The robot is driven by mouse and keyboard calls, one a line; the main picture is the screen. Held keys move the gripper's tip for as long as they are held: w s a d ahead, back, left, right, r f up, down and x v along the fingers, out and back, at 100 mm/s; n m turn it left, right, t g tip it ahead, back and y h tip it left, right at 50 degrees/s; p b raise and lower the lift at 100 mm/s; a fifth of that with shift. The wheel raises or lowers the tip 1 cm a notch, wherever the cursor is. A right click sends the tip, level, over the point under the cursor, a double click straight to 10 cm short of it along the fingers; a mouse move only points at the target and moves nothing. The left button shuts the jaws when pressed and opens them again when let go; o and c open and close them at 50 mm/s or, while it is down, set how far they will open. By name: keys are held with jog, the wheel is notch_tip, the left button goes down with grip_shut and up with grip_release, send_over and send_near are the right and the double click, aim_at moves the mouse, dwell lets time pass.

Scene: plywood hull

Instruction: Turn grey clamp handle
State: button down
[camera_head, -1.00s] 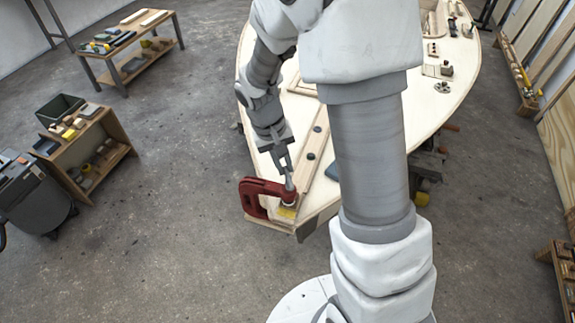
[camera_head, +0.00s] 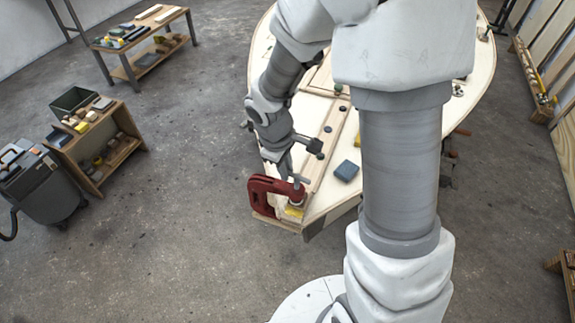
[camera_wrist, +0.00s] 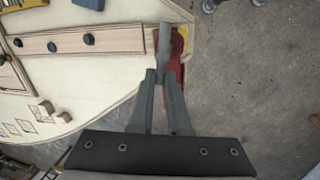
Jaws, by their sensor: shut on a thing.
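The red C-shaped clamp (camera_head: 262,190) grips the near corner of the pale plywood hull (camera_head: 325,200) in the head view. Its grey handle (camera_head: 299,178) sits on top of the clamp. In the wrist view the handle (camera_wrist: 165,42) is a grey bar pointing away from me, with part of the red clamp (camera_wrist: 177,72) beside and below it. My gripper (camera_head: 287,172) reaches down to the handle from above. In the wrist view the fingers of my gripper (camera_wrist: 161,75) are close together on the near end of the handle. The fingers hide part of the clamp.
A yellow block (camera_head: 293,211) lies by the clamp at the hull corner. A blue-grey block (camera_head: 346,171) lies on the hull to the right. A wooden strip with dark knobs (camera_wrist: 90,40) runs beside the clamp. Open concrete floor lies left of the hull.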

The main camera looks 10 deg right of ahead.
jog(key=shift+s+a+f+n, duration=0.1)
jog(key=shift+s+n, duration=0.1)
jog(key=shift+n, duration=0.3)
jog(key=c, duration=0.9)
grip_release()
jog(key=p+v, duration=0.1)
jog(key=v, duration=0.7)
jog(key=p+v, duration=0.2)
jog(key=v, duration=0.7)
jog(key=shift+r, duration=0.3)
